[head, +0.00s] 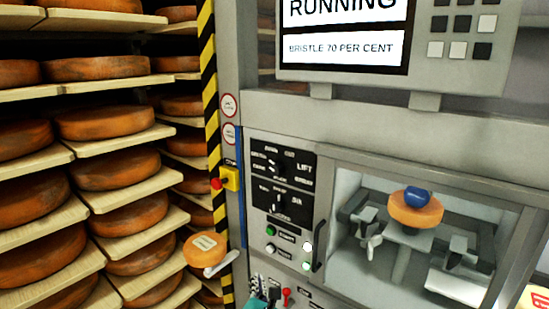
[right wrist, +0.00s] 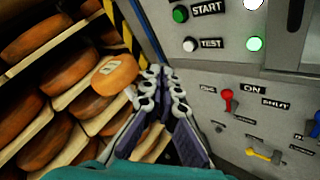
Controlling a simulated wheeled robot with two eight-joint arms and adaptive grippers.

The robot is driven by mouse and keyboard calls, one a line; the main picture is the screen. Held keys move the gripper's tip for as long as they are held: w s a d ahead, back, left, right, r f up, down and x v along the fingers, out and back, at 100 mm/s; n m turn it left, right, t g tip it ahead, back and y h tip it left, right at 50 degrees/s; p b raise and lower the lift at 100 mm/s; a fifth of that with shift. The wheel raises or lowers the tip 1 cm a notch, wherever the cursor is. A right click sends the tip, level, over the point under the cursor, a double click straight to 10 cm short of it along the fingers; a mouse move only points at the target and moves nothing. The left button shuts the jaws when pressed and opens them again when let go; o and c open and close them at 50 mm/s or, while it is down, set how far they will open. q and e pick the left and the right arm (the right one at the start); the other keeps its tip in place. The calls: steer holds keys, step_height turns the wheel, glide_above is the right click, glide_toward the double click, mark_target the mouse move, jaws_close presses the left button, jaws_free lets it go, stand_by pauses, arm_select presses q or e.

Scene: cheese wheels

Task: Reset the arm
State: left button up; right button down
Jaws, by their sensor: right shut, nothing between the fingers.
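My right gripper (head: 262,281) shows low in the head view, in front of the lower part of the machine panel. In the right wrist view its two grey fingers (right wrist: 165,78) meet at the tips, shut and empty, pointing at the panel. Left of the fingertips is an orange cheese wheel with a pale label (right wrist: 115,73); the labelled wheel also shows in the head view (head: 205,249), beside a grey arm-like piece (head: 222,264). Behind the machine window, a cheese wheel (head: 416,212) sits on a stand with a blue piece (head: 417,196) on top. My left gripper is out of view.
Shelves of cheese wheels (head: 108,122) fill the left. The panel has a green START button (right wrist: 180,14), a TEST button (right wrist: 190,44), a red lever (right wrist: 227,98) and a yellow lever (right wrist: 264,155). The screen (head: 342,30) reads RUNNING, BRISTLE 70 PER CENT.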

steer(key=s+d+m+g+h, duration=0.2)
steer(key=s+d+m, duration=0.2)
steer(key=d+m, duration=0.45)
steer(key=s+d+m+g+h, duration=0.2)
steer(key=s+d+m+g, duration=0.15)
steer(key=d+m, duration=0.55)
steer(key=s+d+f+m+g+y, duration=0.1)
steer(key=s+d+f+m+g, duration=0.1)
steer(key=s+m, duration=0.4)
steer(key=s+d+f+m+g, duration=0.1)
steer(key=s+d+f+m, duration=0.2)
steer(key=s+m, duration=0.3)
steer(key=s, duration=0.4)
steer(key=shift+s+f+m+g+y, duration=0.35)
steer(key=shift+s+y, duration=0.05)
stand_by(3.2)
